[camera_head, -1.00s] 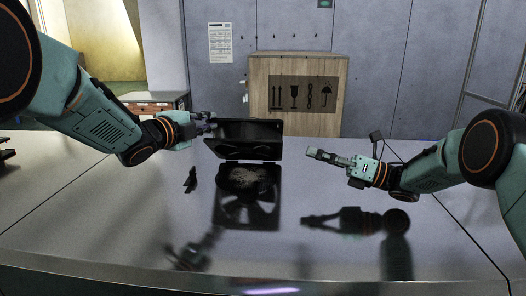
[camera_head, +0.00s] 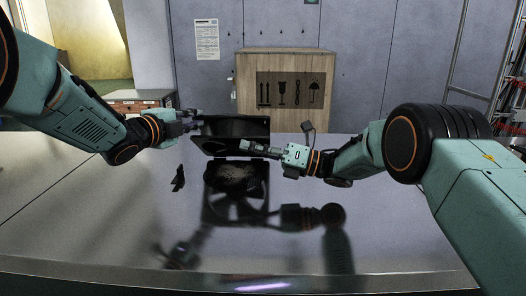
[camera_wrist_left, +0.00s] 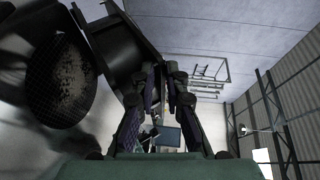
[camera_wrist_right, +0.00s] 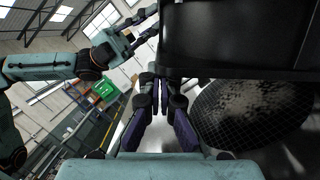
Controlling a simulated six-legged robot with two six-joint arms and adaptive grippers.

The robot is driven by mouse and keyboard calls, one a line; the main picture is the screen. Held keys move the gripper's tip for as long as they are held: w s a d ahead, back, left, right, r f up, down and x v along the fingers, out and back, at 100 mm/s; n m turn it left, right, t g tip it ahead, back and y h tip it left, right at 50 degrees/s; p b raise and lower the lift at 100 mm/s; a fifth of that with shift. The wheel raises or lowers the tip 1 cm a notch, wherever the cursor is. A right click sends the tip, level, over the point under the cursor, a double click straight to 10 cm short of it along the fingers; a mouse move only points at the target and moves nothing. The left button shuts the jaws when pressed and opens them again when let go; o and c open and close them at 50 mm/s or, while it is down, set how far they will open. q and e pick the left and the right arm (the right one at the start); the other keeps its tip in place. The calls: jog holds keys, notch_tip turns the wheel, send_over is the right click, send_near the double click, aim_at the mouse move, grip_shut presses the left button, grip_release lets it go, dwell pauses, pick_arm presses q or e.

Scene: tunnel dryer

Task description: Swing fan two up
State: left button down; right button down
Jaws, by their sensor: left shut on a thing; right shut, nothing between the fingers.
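A black fan unit (camera_head: 231,128) stands raised and tilted at the back of the table's dark opening. My left gripper (camera_head: 194,121) is shut on its upper left edge; in the left wrist view the closed fingers (camera_wrist_left: 160,75) meet the black frame. Below it, a round dusty mesh (camera_head: 236,173) lies in the opening; it also shows in the right wrist view (camera_wrist_right: 250,110). My right gripper (camera_head: 246,147) is shut and empty, in front of the unit's lower right part. In the right wrist view its fingertips (camera_wrist_right: 167,75) are close to the black frame; contact is unclear.
The shiny grey table (camera_head: 110,220) is mostly clear, with reflections of my arms. A small black piece (camera_head: 178,178) stands left of the opening. A wooden crate (camera_head: 285,65) with handling marks stands behind. Shelving (camera_head: 505,90) is at the far right.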

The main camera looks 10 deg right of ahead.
pick_arm(q)
jog(key=shift+d+r, duration=0.1)
jog(key=shift+r, duration=0.3)
pick_arm(e)
jog(key=shift+a+r, duration=0.1)
jog(key=shift+a, duration=0.05)
jog(key=shift+w+r, duration=0.25)
pick_arm(q)
jog(key=shift+w+f, duration=0.1)
jog(key=shift+f, duration=0.05)
pick_arm(e)
jog(key=shift+w+d+r, duration=0.2)
jog(key=shift+w+r, duration=0.05)
jog(key=shift+w, duration=0.05)
pick_arm(q)
jog(key=c, duration=1.7)
grip_release()
pick_arm(e)
jog(key=shift+s+r, duration=0.1)
jog(key=shift+s, duration=0.05)
pick_arm(q)
jog(key=shift+o, duration=1)
jog(key=shift+s, duration=0.4)
pick_arm(e)
jog(key=shift+s+r, duration=0.1)
jog(key=shift+s, duration=0.2)
pick_arm(q)
jog(key=shift+w+f, duration=0.1)
pick_arm(e)
jog(key=shift+w, duration=0.15)
